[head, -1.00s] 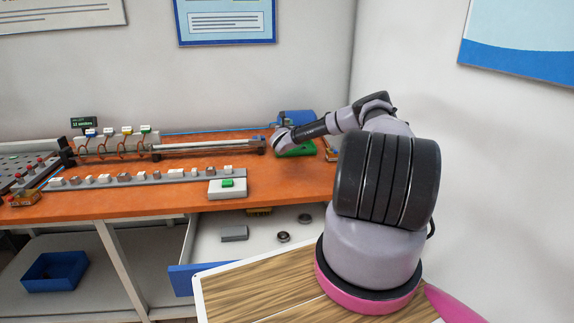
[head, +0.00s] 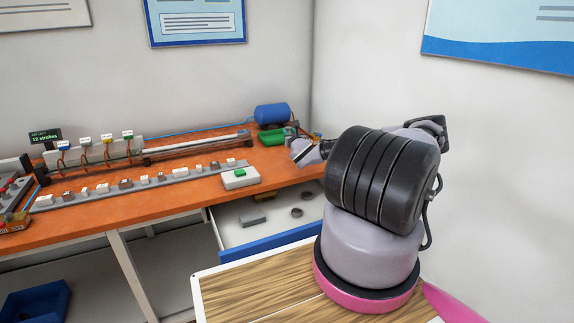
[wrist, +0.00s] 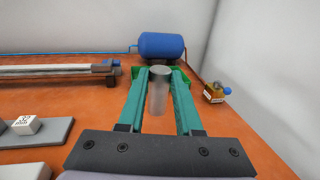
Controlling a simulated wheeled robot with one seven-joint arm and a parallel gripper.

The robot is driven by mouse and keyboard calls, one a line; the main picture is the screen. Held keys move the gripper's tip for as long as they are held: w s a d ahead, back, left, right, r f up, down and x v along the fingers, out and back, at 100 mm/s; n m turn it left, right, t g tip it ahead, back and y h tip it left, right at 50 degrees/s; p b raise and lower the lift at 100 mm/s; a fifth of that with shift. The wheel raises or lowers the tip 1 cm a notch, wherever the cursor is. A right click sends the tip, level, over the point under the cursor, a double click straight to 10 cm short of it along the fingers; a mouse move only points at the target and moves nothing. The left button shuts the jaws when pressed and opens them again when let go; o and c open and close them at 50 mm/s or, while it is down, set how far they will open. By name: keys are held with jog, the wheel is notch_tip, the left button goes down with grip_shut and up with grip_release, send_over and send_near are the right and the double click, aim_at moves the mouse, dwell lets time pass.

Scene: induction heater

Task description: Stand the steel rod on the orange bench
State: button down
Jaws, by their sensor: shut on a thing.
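The steel rod (wrist: 158,97) is a short grey cylinder, upright or nearly so in the wrist view. My gripper (wrist: 160,76) is shut on it, with a teal finger on each side. The rod's lower end is over the orange bench (wrist: 222,128); I cannot tell whether it touches. In the head view my arm reaches over the right end of the orange bench (head: 180,205), and the fingers and rod are too small and partly hidden to make out clearly.
A green tray (head: 271,137) and a blue tank (head: 272,116) stand behind my gripper. A small yellow device (wrist: 214,92) is at the right. An open drawer (head: 270,243) juts out in front.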

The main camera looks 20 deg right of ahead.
jog(key=shift+s+f, duration=0.15)
jog(key=shift+f, duration=2.3)
jog(key=shift+s+f, duration=0.1)
jog(key=shift+f, duration=2.35)
jog(key=shift+f, duration=0.15)
jog(key=c, duration=0.6)
grip_release()
